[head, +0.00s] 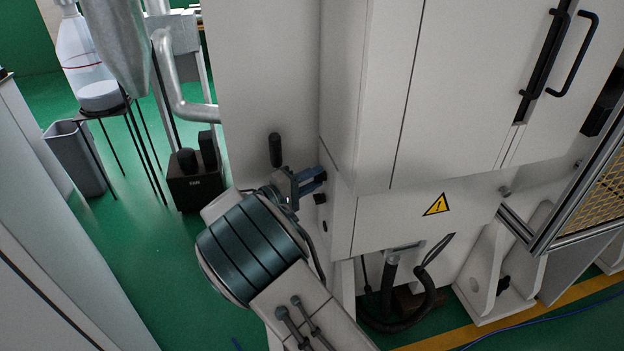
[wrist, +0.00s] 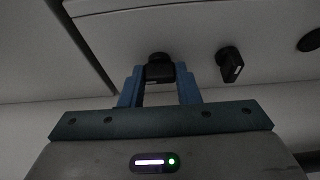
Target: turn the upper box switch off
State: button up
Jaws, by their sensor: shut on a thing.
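My gripper (head: 314,181) is at the side face of the white machine cabinet in the head view, its blue fingers pointing at that face. In the wrist view, the two blue fingers of my gripper (wrist: 160,88) stand on either side of a black switch knob, the upper box switch (wrist: 160,70), and are shut on it. The fingers hide this knob in the head view. A second black switch (wrist: 230,65) sits beside it in the wrist view, free of the fingers. In the head view this lower switch (head: 320,198) is just below my gripper.
A dark round fitting (wrist: 308,40) lies farther along the same face, and below the lower switch in the head view (head: 325,226). A pale panel with a black handle (head: 275,150) stands close left of my gripper. Black hoses (head: 390,280) hang under the cabinet.

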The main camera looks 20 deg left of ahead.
dwell(0.5)
jog(key=o, duration=1)
jog(key=b+v, duration=0.3)
jog(key=v, duration=1.1)
jog(key=shift+w, duration=0.1)
